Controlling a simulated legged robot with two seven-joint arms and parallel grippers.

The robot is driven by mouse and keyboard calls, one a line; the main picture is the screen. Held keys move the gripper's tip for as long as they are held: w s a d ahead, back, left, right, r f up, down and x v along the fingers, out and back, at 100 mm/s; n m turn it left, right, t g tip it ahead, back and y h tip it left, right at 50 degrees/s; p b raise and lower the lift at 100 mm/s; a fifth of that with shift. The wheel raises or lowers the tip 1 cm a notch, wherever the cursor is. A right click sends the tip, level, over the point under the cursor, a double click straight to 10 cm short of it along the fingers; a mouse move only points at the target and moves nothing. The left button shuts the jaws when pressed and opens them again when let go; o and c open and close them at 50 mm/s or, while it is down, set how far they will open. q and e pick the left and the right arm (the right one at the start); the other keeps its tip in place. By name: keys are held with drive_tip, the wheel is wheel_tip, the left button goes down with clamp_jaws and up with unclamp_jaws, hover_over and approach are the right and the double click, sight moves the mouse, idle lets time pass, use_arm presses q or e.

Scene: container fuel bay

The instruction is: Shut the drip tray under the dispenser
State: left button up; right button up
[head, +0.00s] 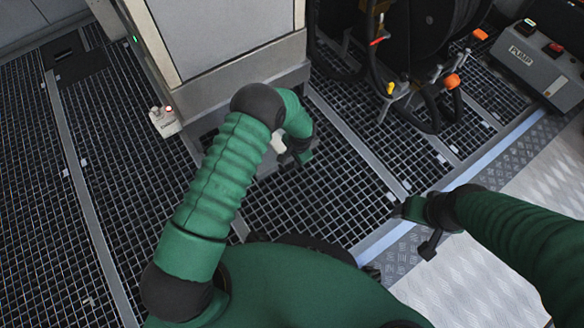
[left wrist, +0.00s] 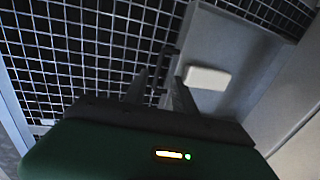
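The dispenser is the large grey cabinet (head: 222,38) at the top middle of the head view. The grey drip tray (left wrist: 232,45) juts out from its foot over the floor grating, with a pale block (left wrist: 207,77) at it. In the head view my left arm hides most of the tray. My left gripper (head: 301,157) is low beside the pale block. My right gripper (head: 414,226) is open and empty, away from the tray.
A small white box (head: 165,121) with a red light stands left of the dispenser. A hose reel (head: 440,35) with hoses and coloured fittings stands at the upper right, near a grey pump box (head: 535,62). The grating (head: 115,190) on the left is mostly clear.

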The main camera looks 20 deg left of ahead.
use_arm(q)
drive_tip(key=f+b, duration=0.1)
drive_tip(key=f, duration=0.1)
drive_tip(key=a+f+b, duration=0.1)
drive_tip(key=f+b, duration=0.1)
drive_tip(key=f, duration=0.1)
drive_tip(key=w+f+b, duration=0.1)
drive_tip(key=f, duration=0.2)
drive_tip(key=shift+a+f, duration=0.15)
drive_tip(key=shift+s, duration=0.1)
clamp_jaws()
idle(0.9)
